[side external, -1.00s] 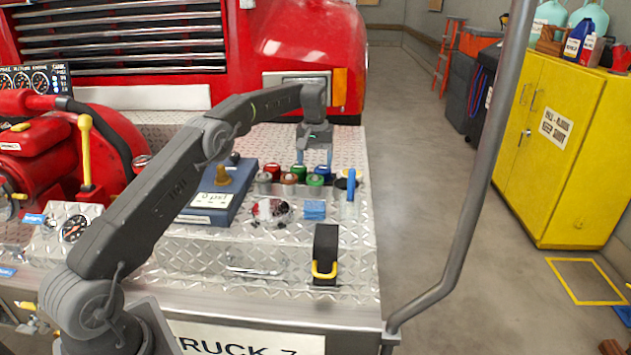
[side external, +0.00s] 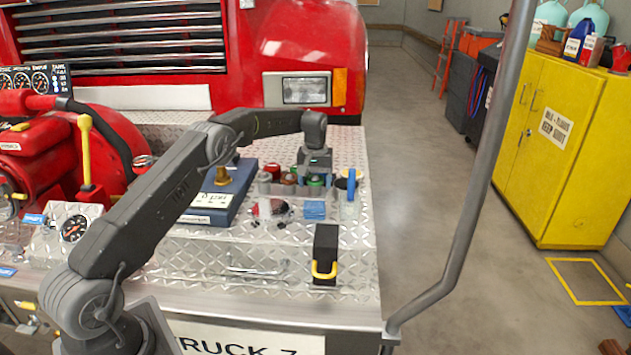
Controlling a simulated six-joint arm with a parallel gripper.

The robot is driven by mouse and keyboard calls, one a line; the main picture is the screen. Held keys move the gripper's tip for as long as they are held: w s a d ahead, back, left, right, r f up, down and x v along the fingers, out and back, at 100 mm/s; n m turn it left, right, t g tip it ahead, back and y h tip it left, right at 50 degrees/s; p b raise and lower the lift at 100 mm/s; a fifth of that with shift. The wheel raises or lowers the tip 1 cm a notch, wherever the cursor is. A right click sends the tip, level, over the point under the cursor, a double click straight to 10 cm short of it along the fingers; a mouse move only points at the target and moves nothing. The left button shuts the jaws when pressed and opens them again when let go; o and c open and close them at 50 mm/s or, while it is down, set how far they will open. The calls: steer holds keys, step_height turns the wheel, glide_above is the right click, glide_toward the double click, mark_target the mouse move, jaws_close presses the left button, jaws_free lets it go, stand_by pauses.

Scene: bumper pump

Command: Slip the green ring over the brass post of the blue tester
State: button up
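The blue tester (side external: 231,207) lies on the diamond-plate deck with a white label on its face. Its brass post (side external: 222,176) stands upright and bare on top. The green ring (side external: 315,181) is in a row of small coloured parts right of the tester. My gripper (side external: 315,174) is low, pointing down just over the green ring. Its fingertips are small and partly lost among the parts, so I cannot tell whether they touch or grip the ring.
Red (side external: 272,169) and brown (side external: 290,179) parts crowd left of the green ring. A blue upright stick (side external: 351,185) stands to its right. A blue sponge (side external: 314,210), a red-and-white cloth (side external: 268,209) and a black block with yellow handle (side external: 325,252) lie nearer the camera.

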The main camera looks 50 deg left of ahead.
steer(key=c, duration=0.6)
steer(key=shift+r, duration=2.5)
steer(key=shift+c, duration=0.2)
steer(key=shift+a, duration=0.1)
steer(key=s+a+r, duration=0.1)
steer(key=s+a, duration=0.2)
steer(key=s+a+r+n, duration=0.1)
steer(key=s+a, duration=0.2)
steer(key=a, duration=0.1)
steer(key=s+a+r+n, duration=0.1)
steer(key=s+a, duration=0.2)
steer(key=shift+a+r, duration=0.15)
steer(key=shift+r, duration=0.1)
steer(key=s+a+n, duration=0.1)
steer(key=s+a, duration=0.1)
steer(key=s, duration=0.1)
steer(key=s+a+r, duration=0.1)
steer(key=s+a, duration=0.1)
steer(key=s, duration=0.2)
steer(key=s+a+r+n, duration=0.1)
steer(key=s+a, duration=0.1)
steer(key=s, duration=0.1)
steer(key=shift+s+a+r+n, duration=0.1)
steer(key=shift+s+n, duration=0.2)
steer(key=shift+s, duration=0.1)
steer(key=shift+s+a, duration=0.15)
steer(key=shift+s, duration=0.25)
steer(key=shift+f, duration=1.95)
